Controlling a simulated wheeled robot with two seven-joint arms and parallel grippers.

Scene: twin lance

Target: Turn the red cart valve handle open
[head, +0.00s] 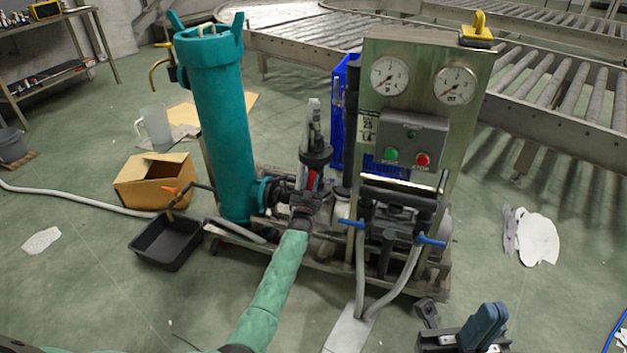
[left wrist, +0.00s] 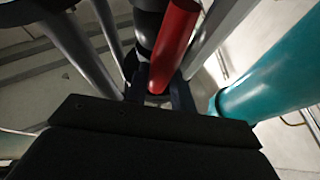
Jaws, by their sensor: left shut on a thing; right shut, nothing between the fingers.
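The red valve handle (head: 311,180) is a small upright red bar on the cart's piping, between the teal filter column and the gauge panel. In the left wrist view the red handle (left wrist: 175,45) is a thick red bar that runs down between my fingers. My left gripper (head: 308,192) is at the end of the green-sleeved arm and is shut on the red handle; its dark fingers (left wrist: 158,95) stand on both sides of it. The gripper hides the handle's lower part and the valve body.
The cart carries the teal column (head: 222,130), a gauge panel (head: 420,75) and blue-handled valves (head: 432,240) with grey hoses close to my left arm. A black tray (head: 165,242) and a cardboard box (head: 155,182) lie at left.

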